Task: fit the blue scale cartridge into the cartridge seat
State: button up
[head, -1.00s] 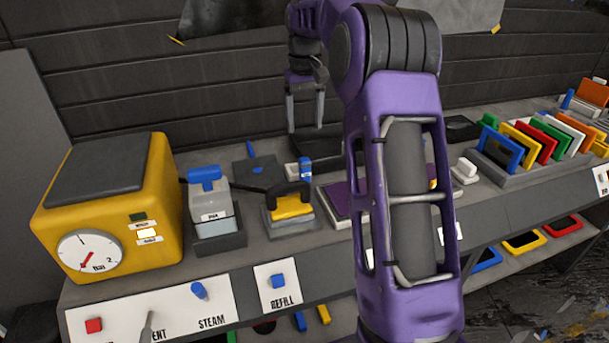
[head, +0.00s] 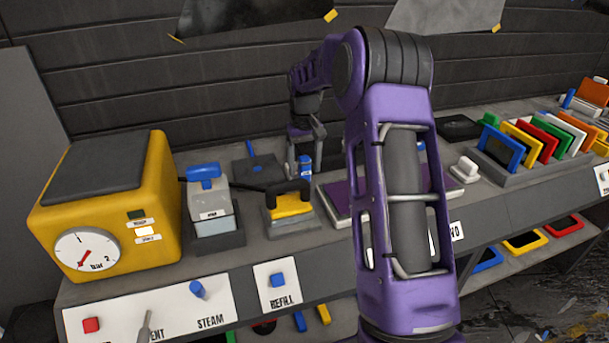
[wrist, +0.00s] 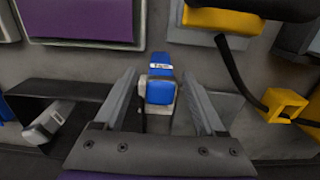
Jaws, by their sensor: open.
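The blue cartridge (head: 305,165), with a white label, stands upright on the bench behind the yellow-bodied iron. In the wrist view the cartridge (wrist: 160,88) shows between my fingers, with a pale grey part under or behind it. My gripper (head: 305,146) is open, pointing down at the cartridge, with one finger on each side. A gap shows beside each finger in the wrist view, where my gripper (wrist: 161,84) has not closed on it. I cannot tell which part is the cartridge seat; my arm hides part of the bench.
The iron (head: 291,205) and its cord are close in front. A grey and blue tank (head: 210,205) and a yellow boiler (head: 105,205) stand left. A purple pad (head: 338,200) lies right. A dark tray (wrist: 85,90) with a grey piece is beside my gripper.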

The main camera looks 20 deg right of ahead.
grip_shut()
dwell(0.3)
